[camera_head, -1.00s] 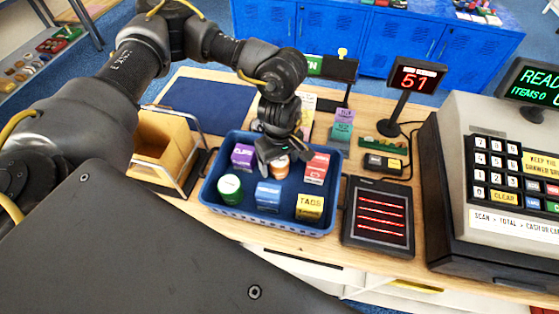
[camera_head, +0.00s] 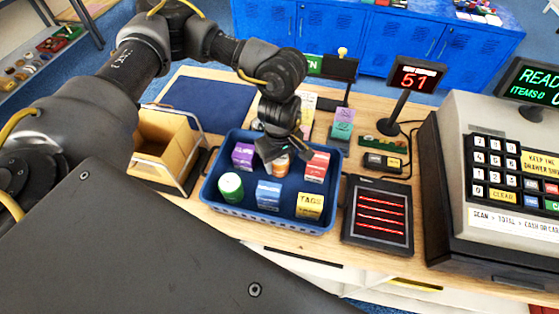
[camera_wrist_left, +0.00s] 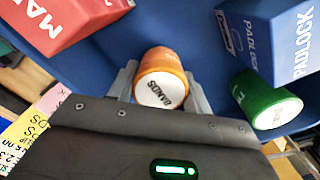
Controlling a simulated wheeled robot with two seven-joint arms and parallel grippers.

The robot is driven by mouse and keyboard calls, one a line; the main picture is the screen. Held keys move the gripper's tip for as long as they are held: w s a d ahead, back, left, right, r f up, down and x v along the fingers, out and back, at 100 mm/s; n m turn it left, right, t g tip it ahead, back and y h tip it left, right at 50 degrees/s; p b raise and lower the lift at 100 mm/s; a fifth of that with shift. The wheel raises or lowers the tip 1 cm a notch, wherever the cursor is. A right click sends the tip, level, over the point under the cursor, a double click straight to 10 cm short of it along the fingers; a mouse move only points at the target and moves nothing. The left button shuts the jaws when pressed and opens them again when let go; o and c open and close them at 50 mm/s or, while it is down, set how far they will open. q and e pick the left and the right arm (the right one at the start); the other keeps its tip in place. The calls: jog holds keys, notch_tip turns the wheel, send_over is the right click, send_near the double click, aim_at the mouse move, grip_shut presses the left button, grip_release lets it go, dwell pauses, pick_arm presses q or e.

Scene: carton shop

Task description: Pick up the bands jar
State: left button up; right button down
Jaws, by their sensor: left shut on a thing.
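The bands jar (camera_wrist_left: 162,72) is orange with a white lid lettered BANDS. In the wrist view it sits between the two fingers of my left gripper (camera_wrist_left: 160,88), which is shut on it. In the head view the jar (camera_head: 281,167) shows in the blue basket (camera_head: 262,222), partly hidden by my left gripper (camera_head: 283,157) above it. I cannot tell whether its base touches the basket floor. My right gripper is not in view.
Around the jar in the basket are a purple box (camera_head: 242,157), a red box (camera_head: 317,167), a green jar (camera_head: 230,186), a blue padlock box (camera_head: 268,195) and a yellow tags box (camera_head: 309,205). A scanner (camera_head: 378,215) and register (camera_head: 500,180) stand to the right.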

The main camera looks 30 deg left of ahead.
aim_at(280, 159)
pick_arm(q)
jog(key=shift+r, duration=0.55)
jog(key=r+p, duration=0.2)
jog(key=r, duration=0.1)
jog(key=shift+s+d, duration=0.15)
jog(key=shift+s, duration=0.05)
jog(key=s+d+r+p, duration=0.6)
jog(key=s+r+p, duration=0.2)
jog(key=s, duration=0.4)
jog(key=shift+r, duration=0.25)
